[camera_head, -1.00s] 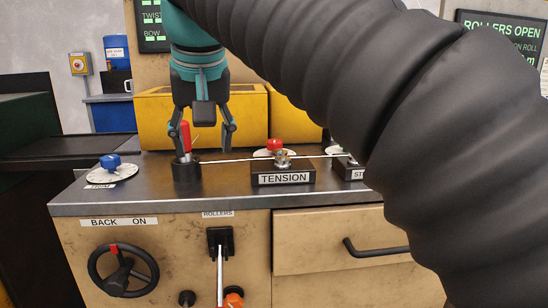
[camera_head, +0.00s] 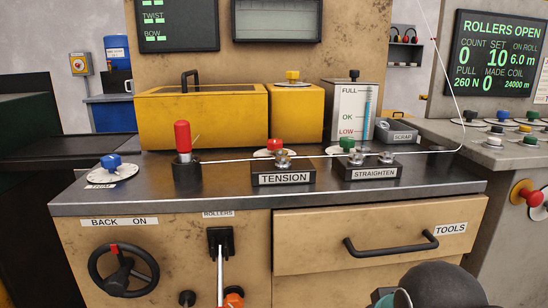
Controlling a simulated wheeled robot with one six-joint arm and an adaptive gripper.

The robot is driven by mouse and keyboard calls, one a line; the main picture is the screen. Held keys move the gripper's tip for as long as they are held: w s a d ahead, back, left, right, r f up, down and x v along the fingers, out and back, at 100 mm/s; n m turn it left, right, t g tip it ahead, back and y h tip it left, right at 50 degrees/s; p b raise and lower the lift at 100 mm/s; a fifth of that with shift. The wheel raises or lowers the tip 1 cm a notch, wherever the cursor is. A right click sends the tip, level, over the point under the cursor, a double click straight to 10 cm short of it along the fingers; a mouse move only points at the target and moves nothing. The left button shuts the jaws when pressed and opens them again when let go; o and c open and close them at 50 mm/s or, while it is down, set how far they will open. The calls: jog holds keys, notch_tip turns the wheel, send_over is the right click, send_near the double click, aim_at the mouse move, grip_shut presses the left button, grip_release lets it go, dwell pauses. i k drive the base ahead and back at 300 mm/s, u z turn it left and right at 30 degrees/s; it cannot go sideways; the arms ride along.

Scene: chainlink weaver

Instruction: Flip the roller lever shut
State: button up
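The roller lever (camera_head: 220,268) hangs down from a black bracket (camera_head: 221,240) on the front panel, under the ROLLERS label (camera_head: 218,213). The screen at the right (camera_head: 498,55) reads ROLLERS OPEN. My gripper is not in view. Only a dark rounded part of my arm with a bit of teal shows at the bottom right.
A red-handled tool (camera_head: 183,136) stands in a black cup (camera_head: 187,173) on the bench top. A black handwheel (camera_head: 123,270) is left of the lever. A drawer (camera_head: 310,227) with a black handle is right of it. A wire crosses the TENSION and STRAIGHTEN blocks.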

aim_at(220, 280)
jog(key=u, duration=1.85)
jog(key=k, duration=0.9)
jog(key=z, duration=0.45)
